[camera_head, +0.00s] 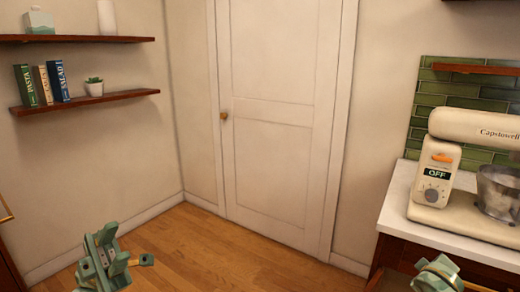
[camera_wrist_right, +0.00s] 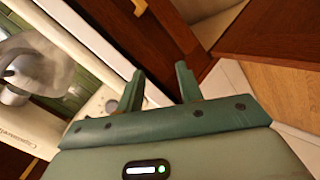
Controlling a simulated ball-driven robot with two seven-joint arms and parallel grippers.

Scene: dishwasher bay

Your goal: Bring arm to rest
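My left gripper (camera_head: 106,258) shows at the bottom left of the head view, green and angled, above the wooden floor. Nothing is seen held in it; its fingers overlap other parts of the hand, so I cannot tell how far apart they are. My right gripper (camera_wrist_right: 157,86) shows in the right wrist view with its two green fingers apart and nothing between them. In the head view only a green part of my right arm shows at the bottom right, beside the counter front.
A white counter (camera_head: 397,204) with a cream stand mixer (camera_head: 440,160) and its metal bowl (camera_head: 500,190) stands at the right. A closed white door (camera_head: 275,120) is ahead. Two wall shelves (camera_head: 90,103) hang at the left. The wooden floor (camera_head: 215,255) between is clear.

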